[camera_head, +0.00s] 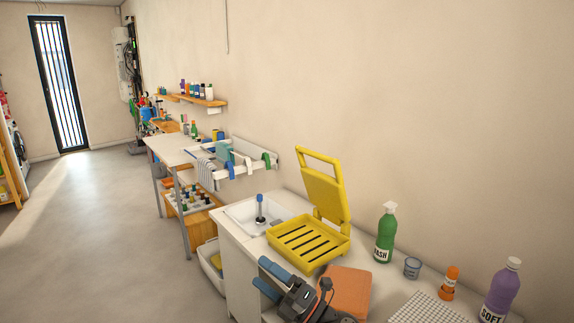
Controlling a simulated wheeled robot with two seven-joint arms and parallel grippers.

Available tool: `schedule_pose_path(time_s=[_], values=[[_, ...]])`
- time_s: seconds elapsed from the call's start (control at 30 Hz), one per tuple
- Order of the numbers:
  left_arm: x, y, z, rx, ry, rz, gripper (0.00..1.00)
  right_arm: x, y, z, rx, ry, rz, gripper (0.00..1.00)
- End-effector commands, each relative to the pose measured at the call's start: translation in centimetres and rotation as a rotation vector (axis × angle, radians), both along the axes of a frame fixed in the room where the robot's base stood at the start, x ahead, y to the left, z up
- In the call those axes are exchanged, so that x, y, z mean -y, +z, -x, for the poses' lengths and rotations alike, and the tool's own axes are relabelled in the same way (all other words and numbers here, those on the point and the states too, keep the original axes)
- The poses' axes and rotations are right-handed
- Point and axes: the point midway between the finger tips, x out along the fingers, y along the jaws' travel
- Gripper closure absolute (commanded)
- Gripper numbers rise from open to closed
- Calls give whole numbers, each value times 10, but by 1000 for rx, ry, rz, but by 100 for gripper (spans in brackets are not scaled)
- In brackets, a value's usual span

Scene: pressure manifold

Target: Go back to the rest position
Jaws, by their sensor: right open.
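My right gripper (259,272) shows at the bottom centre of the head view, with two blue fingers spread apart and nothing between them. It is in front of the white counter (237,262), just below the open yellow case (310,243). Whether it touches the counter cannot be told. The dark wrist behind it hides part of the counter and of an orange cloth (347,289). My left gripper is not in view.
On the counter stand a green spray bottle (384,236), a grey cup (412,268), an orange bottle (449,283) and a purple bottle (498,291). A sink (247,217) is at the counter's far end. The floor at left is clear.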

Motion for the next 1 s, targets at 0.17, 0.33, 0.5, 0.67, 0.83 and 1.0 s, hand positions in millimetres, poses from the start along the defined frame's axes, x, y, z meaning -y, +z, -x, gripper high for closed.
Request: schedule_pose_path(time_s=[0.17,0.33,0.5,0.67,0.83,1.0], values=[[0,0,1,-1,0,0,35,38,-8,-11,-240,-164,-230,0],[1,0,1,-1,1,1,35,82,-36,-17,-486,-327,-421,0],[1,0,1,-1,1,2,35,128,-81,-12,-744,-496,-585,0],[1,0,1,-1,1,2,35,168,-135,10,-998,-658,-714,0],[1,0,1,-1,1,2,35,203,-198,51,-1274,-833,-822,0],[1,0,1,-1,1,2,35,230,-256,111,-1555,-1005,-898,0]])
